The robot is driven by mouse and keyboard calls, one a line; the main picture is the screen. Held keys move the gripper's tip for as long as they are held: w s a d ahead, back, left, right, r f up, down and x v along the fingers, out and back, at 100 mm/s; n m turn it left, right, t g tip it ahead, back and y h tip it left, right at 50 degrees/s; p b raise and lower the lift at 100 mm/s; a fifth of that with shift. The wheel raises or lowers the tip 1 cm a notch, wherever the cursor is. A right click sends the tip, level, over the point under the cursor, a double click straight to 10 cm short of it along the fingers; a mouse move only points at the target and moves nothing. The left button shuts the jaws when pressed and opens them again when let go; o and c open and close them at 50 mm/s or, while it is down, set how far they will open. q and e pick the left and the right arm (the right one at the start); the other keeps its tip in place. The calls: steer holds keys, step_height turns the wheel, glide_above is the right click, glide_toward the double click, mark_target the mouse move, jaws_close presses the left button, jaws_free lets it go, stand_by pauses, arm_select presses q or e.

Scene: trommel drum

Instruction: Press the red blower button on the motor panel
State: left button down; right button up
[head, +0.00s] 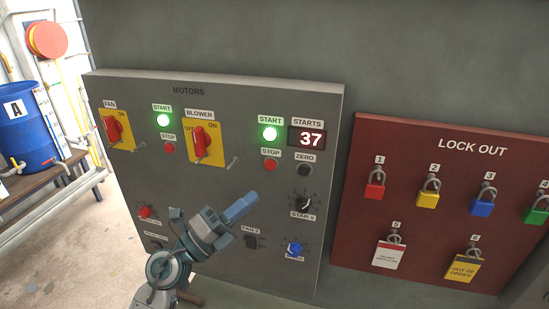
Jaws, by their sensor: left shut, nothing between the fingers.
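The grey motor panel (225,97) is on the wall in the head view. Its blower section has a red switch handle on a yellow plate (214,156), a lit green START button (269,133) and a small red STOP button (270,166) below that. A second red STOP button (169,148) sits in the fan section to the left. My left gripper (249,199) is shut and empty, its blue fingers pointing up and right, below and left of the blower STOP button in the picture. A gap shows between them. My right gripper is out of view.
A display (308,139) reads 37, with a black ZERO button (304,170) below. Several knobs, including a blue one (294,249), fill the lower panel. The red lock-out board (400,150) with padlocks is right. A blue barrel (20,130) stands far left.

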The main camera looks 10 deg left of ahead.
arm_select(q)
steer(key=shift+s+r, duration=0.2)
steer(key=shift+r, duration=0.05)
steer(key=b, duration=0.1)
glide_toward(270, 165)
steer(key=shift+w+d+r, duration=0.45)
steer(key=shift+d+r, duration=0.1)
steer(key=shift+d, duration=0.2)
steer(key=shift+w+d+r, duration=0.45)
steer(key=shift+d+r, duration=0.15)
steer(key=shift+d, duration=0.2)
steer(key=shift+w+d+r, duration=0.45)
steer(key=shift+d+r, duration=0.1)
steer(key=shift+d, duration=0.2)
steer(key=shift+w, duration=0.1)
steer(key=shift+w, duration=0.3)
